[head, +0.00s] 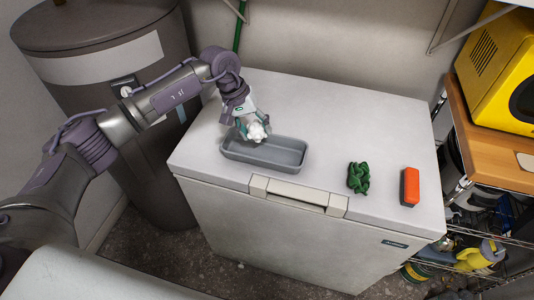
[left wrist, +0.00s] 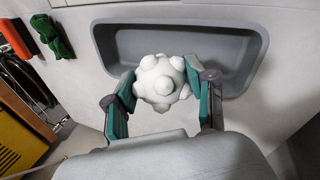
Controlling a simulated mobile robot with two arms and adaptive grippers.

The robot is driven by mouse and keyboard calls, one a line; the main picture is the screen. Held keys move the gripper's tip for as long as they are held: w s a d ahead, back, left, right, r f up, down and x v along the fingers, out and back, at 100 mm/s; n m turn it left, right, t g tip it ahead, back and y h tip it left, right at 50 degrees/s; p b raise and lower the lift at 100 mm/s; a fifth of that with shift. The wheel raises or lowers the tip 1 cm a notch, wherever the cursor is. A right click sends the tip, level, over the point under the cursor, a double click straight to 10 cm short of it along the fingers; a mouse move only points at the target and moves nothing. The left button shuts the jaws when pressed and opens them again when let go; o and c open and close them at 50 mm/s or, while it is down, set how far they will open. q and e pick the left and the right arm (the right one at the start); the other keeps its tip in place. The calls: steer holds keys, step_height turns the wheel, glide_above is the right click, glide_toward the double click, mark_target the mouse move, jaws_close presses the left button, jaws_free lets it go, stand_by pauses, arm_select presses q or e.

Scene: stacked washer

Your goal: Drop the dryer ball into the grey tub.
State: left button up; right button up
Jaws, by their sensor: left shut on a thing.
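The white knobbly dryer ball (head: 257,131) is held between the fingers of my left gripper (head: 248,124). In the left wrist view the ball (left wrist: 161,80) sits between both green fingertips. The grey tub (head: 265,156) is an oblong open tray on the white chest lid. The ball is over the tub's far edge in the head view; its exact height above the tub is hard to tell. In the left wrist view the tub (left wrist: 250,50) lies just beyond the ball and looks empty where visible. My right gripper is not in view.
A green crumpled cloth-like thing (head: 359,178) and an orange-red block (head: 409,187) lie on the chest lid (head: 340,115) right of the tub. A dark cylindrical tank (head: 110,80) stands at left, and a shelf with a yellow appliance (head: 500,75) at right.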

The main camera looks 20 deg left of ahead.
arm_select(q)
steer(key=o, duration=1.2)
steer(key=v, duration=1.2)
